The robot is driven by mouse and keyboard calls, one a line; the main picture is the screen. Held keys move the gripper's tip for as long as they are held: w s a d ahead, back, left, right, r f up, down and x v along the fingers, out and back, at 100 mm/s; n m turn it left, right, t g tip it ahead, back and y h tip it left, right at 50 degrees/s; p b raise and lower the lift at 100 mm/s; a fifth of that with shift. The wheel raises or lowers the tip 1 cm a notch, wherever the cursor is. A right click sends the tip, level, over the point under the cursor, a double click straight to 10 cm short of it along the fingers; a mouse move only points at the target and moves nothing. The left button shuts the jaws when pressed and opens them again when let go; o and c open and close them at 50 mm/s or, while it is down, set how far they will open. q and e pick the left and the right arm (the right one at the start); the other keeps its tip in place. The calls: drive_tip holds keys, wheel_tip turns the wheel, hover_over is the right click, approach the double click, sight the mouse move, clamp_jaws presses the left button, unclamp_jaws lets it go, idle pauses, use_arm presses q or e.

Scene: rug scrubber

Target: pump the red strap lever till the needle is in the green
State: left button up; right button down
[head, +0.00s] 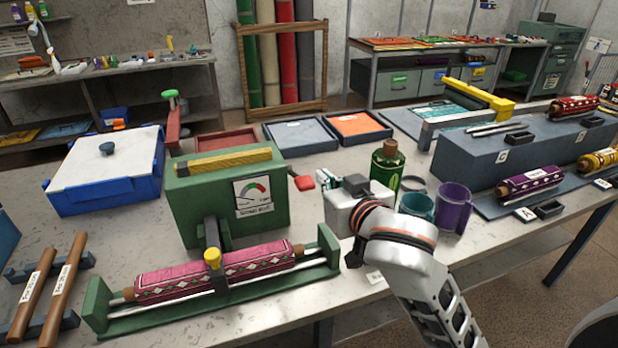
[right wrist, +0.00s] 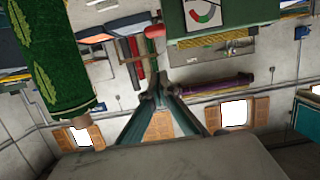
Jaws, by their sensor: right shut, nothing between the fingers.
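The green machine box (head: 228,200) carries a white dial (head: 253,195) with a red and green arc; the needle is too small to read. The red strap lever (head: 303,182) sticks out at the box's right side, and its red end shows in the right wrist view (right wrist: 155,31). My right gripper (head: 328,180) is shut and empty, just right of the lever's end and apart from it. Its closed fingertips show in the right wrist view (right wrist: 160,84). A pink patterned roll (head: 215,272) lies in the green cradle in front of the box. My left gripper is out of view.
A green bottle (head: 386,167), a teal mug (head: 416,207) and a purple mug (head: 453,207) stand close right of my right gripper. A blue bin (head: 107,180) stands left. Trays (head: 300,136) lie behind. A grey rack (head: 480,155) with rolls stands right.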

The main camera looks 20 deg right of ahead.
hover_over(309, 179)
drive_tip(key=s, duration=0.3)
wheel_tip(309, 179, down, 2)
drive_tip(key=f, duration=0.2)
drive_tip(key=shift+w+a+f, duration=0.3)
drive_tip(key=shift+s+f, duration=0.1)
drive_tip(key=shift+f, duration=0.75)
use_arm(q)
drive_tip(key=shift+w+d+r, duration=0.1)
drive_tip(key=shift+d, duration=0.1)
use_arm(e)
drive_tip(key=shift+f, duration=0.1)
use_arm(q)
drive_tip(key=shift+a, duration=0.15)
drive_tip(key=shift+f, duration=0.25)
use_arm(e)
drive_tip(key=shift+f, duration=0.1)
